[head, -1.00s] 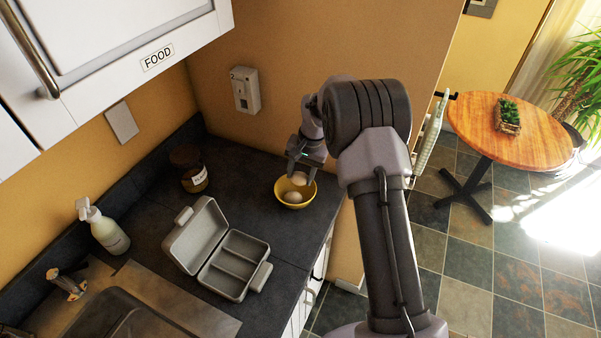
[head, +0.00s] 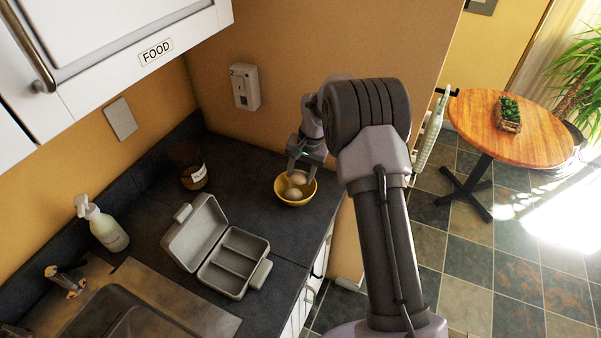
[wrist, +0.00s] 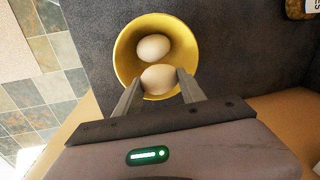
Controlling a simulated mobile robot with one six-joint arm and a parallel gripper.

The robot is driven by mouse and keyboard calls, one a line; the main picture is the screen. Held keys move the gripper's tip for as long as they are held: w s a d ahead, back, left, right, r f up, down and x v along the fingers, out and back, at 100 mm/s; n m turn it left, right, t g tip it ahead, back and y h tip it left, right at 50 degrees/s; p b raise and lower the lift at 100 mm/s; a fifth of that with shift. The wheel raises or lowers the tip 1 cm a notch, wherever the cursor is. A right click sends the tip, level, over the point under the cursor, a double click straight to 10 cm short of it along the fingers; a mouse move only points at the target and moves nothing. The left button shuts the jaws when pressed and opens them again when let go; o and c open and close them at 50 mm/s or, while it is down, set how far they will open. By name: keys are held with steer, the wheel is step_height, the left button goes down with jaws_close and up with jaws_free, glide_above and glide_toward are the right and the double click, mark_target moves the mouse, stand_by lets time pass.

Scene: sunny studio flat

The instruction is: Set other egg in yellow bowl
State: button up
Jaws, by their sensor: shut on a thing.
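The yellow bowl (head: 311,191) stands on the dark counter near its right edge, and it also shows in the wrist view (wrist: 124,50). One egg (wrist: 152,47) lies loose inside the bowl; it shows in the head view too (head: 293,194). My gripper (wrist: 159,82) reaches down into the bowl from above. Its jaws are shut on the other egg (wrist: 158,78), which is inside the bowl's rim, beside the first egg. In the head view the held egg (head: 299,178) is partly covered by the fingers. I cannot tell whether it touches the bowl's bottom.
An open grey lunch box (head: 236,262) with empty compartments lies on the counter left of the bowl. A dark jar (head: 189,168) and a white spray bottle (head: 104,225) stand near the back wall. The counter around the bowl is clear.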

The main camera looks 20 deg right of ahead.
steer(key=shift+f+b, duration=0.4)
steer(key=shift+f, duration=0.2)
stand_by(0.3)
steer(key=o, duration=1.4)
steer(key=shift+r, duration=0.1)
